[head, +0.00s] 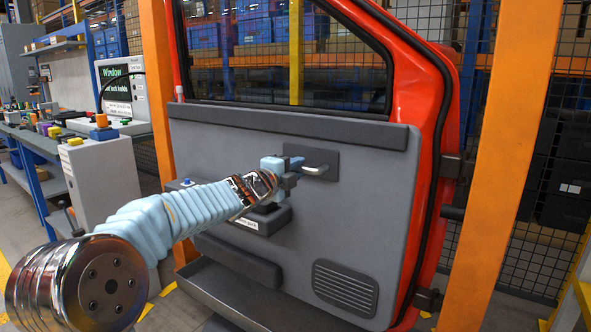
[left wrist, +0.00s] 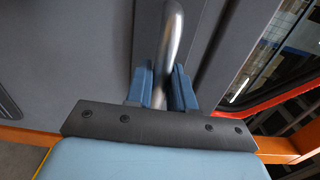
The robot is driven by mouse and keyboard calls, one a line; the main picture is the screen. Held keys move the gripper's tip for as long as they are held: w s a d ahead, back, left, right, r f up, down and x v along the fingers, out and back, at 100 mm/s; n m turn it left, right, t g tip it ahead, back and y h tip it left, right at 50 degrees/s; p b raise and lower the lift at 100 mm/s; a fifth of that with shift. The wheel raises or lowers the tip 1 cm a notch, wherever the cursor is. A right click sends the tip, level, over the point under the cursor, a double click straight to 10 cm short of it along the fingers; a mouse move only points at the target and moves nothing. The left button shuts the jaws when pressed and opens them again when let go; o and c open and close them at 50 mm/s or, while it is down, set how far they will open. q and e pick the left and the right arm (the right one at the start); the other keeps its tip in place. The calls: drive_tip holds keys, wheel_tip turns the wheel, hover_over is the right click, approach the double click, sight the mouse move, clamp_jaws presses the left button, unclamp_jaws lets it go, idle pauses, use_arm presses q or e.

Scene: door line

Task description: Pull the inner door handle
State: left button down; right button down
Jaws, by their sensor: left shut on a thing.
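The inner door handle (head: 316,169) is a silver bar on a dark plate, on the grey inner panel of a red car door (head: 330,220). My left gripper (head: 292,168) reaches the handle from the left and is shut on it. In the left wrist view the silver handle (left wrist: 172,45) runs down between the two blue fingers (left wrist: 162,90), which lie close on either side of it. The handle's lower end is hidden by the gripper. My right gripper is not in view.
Orange posts (head: 500,170) stand on both sides of the door. An armrest (head: 262,218) juts out below the gripper. A wire fence and shelves stand behind.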

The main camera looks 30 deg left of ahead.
use_arm(q)
drive_tip(key=shift+w+f, duration=0.1)
drive_tip(key=shift+w, duration=0.5)
unclamp_jaws()
idle(0.5)
idle(0.3)
drive_tip(key=s, duration=0.9)
drive_tip(key=shift+a+b, duration=0.3)
drive_tip(key=shift+a, duration=0.05)
